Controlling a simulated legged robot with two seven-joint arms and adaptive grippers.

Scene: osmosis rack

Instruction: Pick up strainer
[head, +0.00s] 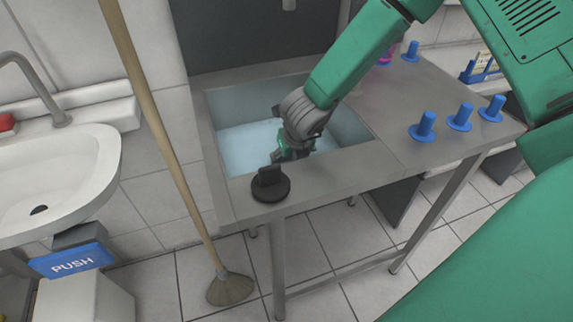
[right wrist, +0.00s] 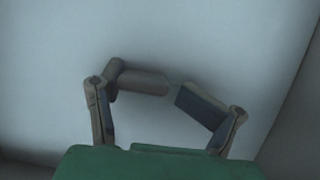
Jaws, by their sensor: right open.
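A black round piece with an upright grip, which looks like the strainer (head: 270,187), sits on the front rim of the steel sink basin (head: 232,192) in the head view. My right gripper (head: 291,152) reaches down into the basin, behind the black piece and apart from it. In the right wrist view my right gripper (right wrist: 172,90) has its fingers bent toward each other with a gap between the tips. Nothing is between them, only the pale basin surface behind. The black piece does not show in the right wrist view. My left gripper is not in view.
Several blue pegs (head: 460,117) stand on the steel counter (head: 400,100) to the right of the basin. A long wooden-handled tool (head: 160,130) leans left of the basin. A white washbasin (head: 70,170) and a blue PUSH lid (head: 72,262) are farther left.

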